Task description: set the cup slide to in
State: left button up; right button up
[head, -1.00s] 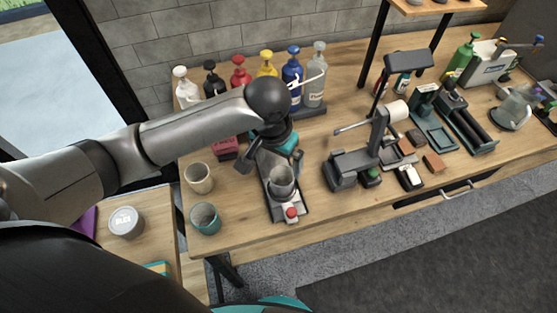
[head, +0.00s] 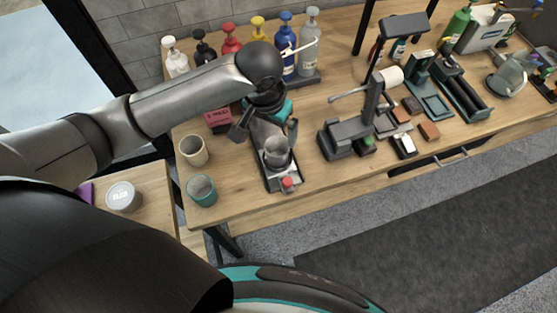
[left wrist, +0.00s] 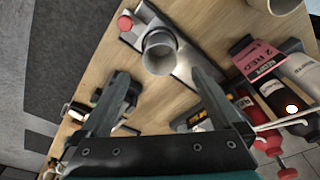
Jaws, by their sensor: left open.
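The cup slide is a long dark tray (head: 269,181) with a light plate and a red knob (head: 287,182) at its near end. A grey metal cup (head: 277,152) stands upright on it. In the left wrist view the cup (left wrist: 160,52) and red knob (left wrist: 125,22) show at the top. My left gripper (head: 266,131) is above the slide, behind the cup, with its fingers spread to either side and nothing between them. The open fingers also show in the left wrist view (left wrist: 162,88). The slide's far part is partly hidden by the gripper. My right gripper is out of view.
A beige cup (head: 194,151) and a teal cup (head: 201,190) stand left of the slide. A dark grey device (head: 345,137) stands to its right. Several pump bottles, including a blue one (head: 286,50), line the wall. A pinkish-red box (head: 218,119) sits behind.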

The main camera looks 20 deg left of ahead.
aim_at(287, 181)
pick_arm(q)
jog(key=shift+c, duration=0.2)
jog(key=shift+c, duration=0.8)
jog(key=shift+m, duration=0.9)
jog(key=shift+c, duration=1.4)
jog(key=shift+s+r+m+g+h, duration=0.15)
jog(key=shift+m+g+h, duration=0.15)
jog(key=shift+m, duration=0.6)
jog(key=shift+c, duration=0.6)
jog(key=s+a+r+m+g+h+b, duration=0.1)
jog(key=s+r+m+g+h+b, duration=0.2)
jog(key=m, duration=1.1)
jog(key=shift+t, duration=0.5)
jog(key=x, duration=1.6)
jog(key=shift+s+a, duration=0.15)
